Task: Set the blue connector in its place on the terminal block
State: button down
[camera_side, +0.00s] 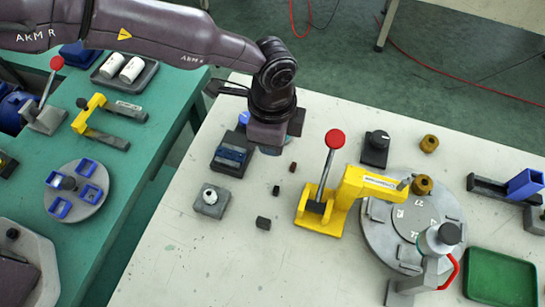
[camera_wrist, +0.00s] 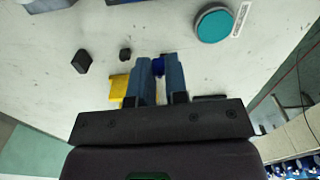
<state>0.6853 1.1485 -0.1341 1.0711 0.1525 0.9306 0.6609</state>
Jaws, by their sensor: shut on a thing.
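My gripper (camera_side: 270,149) is above the pale table, beside a dark block with blue slots (camera_side: 232,153), which looks like the terminal block. In the wrist view, my gripper (camera_wrist: 160,62) has its two grey-blue fingers shut on a small blue piece, the blue connector (camera_wrist: 158,67). Only a little of it shows between the fingers. In the side view I cannot make out the held connector. A small blue thing (camera_side: 244,118) shows just left of my wrist; I cannot tell what it is.
A yellow toggle clamp (camera_side: 320,213) with a red knob stands right of my gripper, by a round grey fixture (camera_side: 409,207). Small dark pieces (camera_side: 264,223) lie in front. A grey block with a white knob (camera_side: 212,200) stands left. A green tray (camera_side: 501,278) lies front right.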

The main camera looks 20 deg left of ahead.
jog(key=shift+w+a+r, duration=0.1)
jog(key=shift+w+r, duration=0.15)
notch_tip(320, 180, up, 3)
jog(key=a, duration=0.3)
send_over(230, 154)
jog(key=shift+w, duration=0.15)
jog(key=shift+s+f+m, duration=0.2)
jog(key=shift+f+m, duration=0.1)
jog(key=shift+f, duration=0.05)
jog(key=shift+w+f, duration=0.1)
jog(key=shift+f, duration=2.3)
jog(key=shift+f, duration=0.2)
jog(key=c, duration=1.1)
grip_release()
jog(key=shift+o, duration=0.2)
